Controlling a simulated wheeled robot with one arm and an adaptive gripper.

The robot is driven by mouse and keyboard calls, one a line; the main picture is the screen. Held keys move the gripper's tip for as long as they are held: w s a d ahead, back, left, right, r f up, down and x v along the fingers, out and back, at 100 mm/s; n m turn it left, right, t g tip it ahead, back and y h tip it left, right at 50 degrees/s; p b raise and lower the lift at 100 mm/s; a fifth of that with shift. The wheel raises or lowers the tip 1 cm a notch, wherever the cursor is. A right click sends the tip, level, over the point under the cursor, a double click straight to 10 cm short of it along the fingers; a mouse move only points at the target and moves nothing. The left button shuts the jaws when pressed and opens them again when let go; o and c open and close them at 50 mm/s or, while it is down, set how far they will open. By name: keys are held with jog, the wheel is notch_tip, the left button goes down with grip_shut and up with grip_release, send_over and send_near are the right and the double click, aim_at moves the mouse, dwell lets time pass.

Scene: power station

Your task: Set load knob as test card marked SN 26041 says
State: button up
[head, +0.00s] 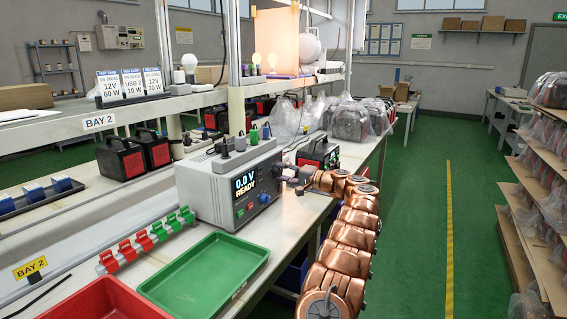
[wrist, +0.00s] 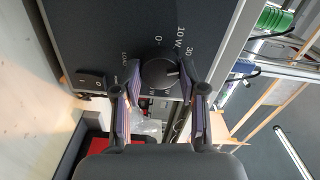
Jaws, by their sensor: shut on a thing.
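The load tester (head: 238,187) is a grey box on the bench, its screen reading 0.0 V READY. Its dark round load knob (wrist: 158,74) shows in the wrist view, with 0, 10 W and 30 printed around it; further marks are hidden by a finger. A light line on the knob points toward the right finger. My gripper (wrist: 161,82) is shut on the knob, one finger on each side; in the head view my gripper (head: 292,178) is at the tester's right face.
A black rocker switch (wrist: 91,82) sits left of the knob. A green tray (head: 205,273) and a red tray (head: 95,300) lie in front of the tester. Bagged power packs (head: 355,118) stand behind my arm. The green aisle floor at right is clear.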

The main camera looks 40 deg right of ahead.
jog(key=m+p, duration=0.4)
jog(key=p, duration=0.1)
jog(key=shift+r, duration=0.2)
jog(key=shift+f+m+p, duration=0.1)
jog(key=shift+m+p, duration=1.3)
jog(key=shift+m, duration=0.4)
jog(key=o, duration=1.1)
jog(key=shift+f, duration=0.1)
jog(key=shift+o, duration=0.2)
jog(key=shift+d, duration=0.1)
jog(key=v, duration=1.2)
